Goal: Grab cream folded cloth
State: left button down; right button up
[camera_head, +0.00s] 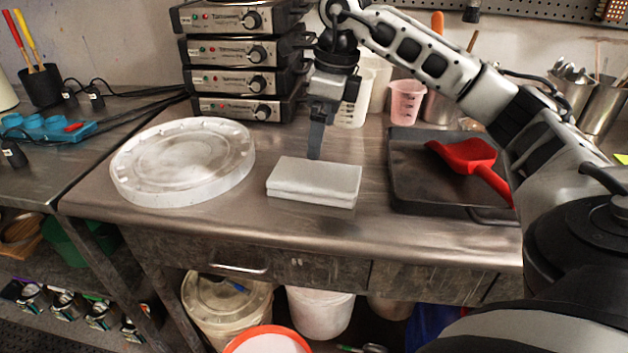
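The cream folded cloth (314,186) lies flat on the steel table, in thick folded layers, in front of my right gripper. My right gripper (315,150) comes in from the right and points straight down. Its fingertips are just behind the cloth's back edge or over it; I cannot tell which, or whether they touch it. The fingers show edge-on as one dark strip, so the gap between them is hidden. The cloth shows no grip on it. My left gripper is not in view.
A round white lid (183,165) lies to the left of the cloth. A dark tray (420,190) with a red scoop (468,157) is to the right. Stacked hotplates (235,83) stand behind, and a pink measuring cup (406,103) at the back. Bare steel lies in front.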

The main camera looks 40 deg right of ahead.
send_over(315, 173)
jog(key=f, duration=0.5)
jog(key=shift+s+d, duration=0.2)
jog(key=shift+d, duration=0.05)
jog(key=shift+w+a+f, duration=0.1)
jog(key=shift+a+f, duration=0.05)
jog(key=shift+f, duration=1.2)
jog(key=shift+w+a+f, duration=0.1)
jog(key=shift+f, duration=1.2)
jog(key=c, duration=0.7)
jog(key=shift+c, duration=0.2)
jog(key=shift+r, duration=0.1)
